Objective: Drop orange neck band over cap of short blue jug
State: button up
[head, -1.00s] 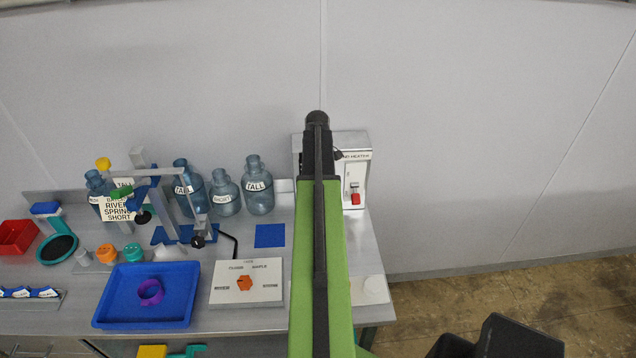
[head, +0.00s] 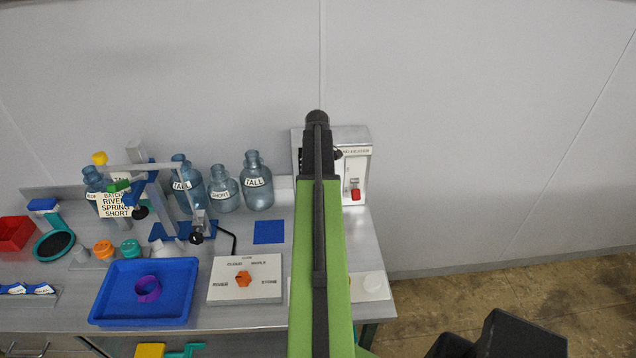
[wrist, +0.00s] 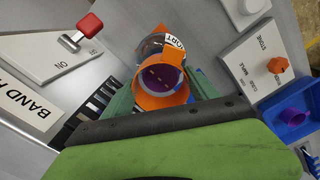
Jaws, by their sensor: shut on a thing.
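In the wrist view my gripper (wrist: 160,92) is shut on the orange neck band (wrist: 160,101), with its green fingers on either side. I look down through the open ring. A blue translucent jug (wrist: 151,46) with a white label ending in "ORT" stands just beyond the band. Part of its top shows inside the ring, so the band lines up with it from this angle. I cannot tell whether the band touches the jug or encircles its cap. In the head view my arm hides the gripper, the band and this jug.
The band heater (head: 361,160) with its red switch (head: 355,194) stands at the back. Several other jugs, including a SHORT one (head: 224,195), stand left of my arm. A blue tray (head: 106,315) holds a purple band (head: 148,289). A dial panel (head: 217,291) lies beside it.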

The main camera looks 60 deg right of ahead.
jog(key=shift+f, duration=0.35)
dwell(0.7)
jog(key=shift+f+b, duration=0.95)
jog(key=shift+b, duration=0.3)
jog(key=shift+f, duration=0.15)
jog(key=shift+f+b, duration=0.55)
jog(key=shift+b, duration=0.15)
jog(key=shift+f, duration=0.1)
dwell(0.4)
jog(key=o, duration=1.3)
jog(key=shift+o, duration=0.2)
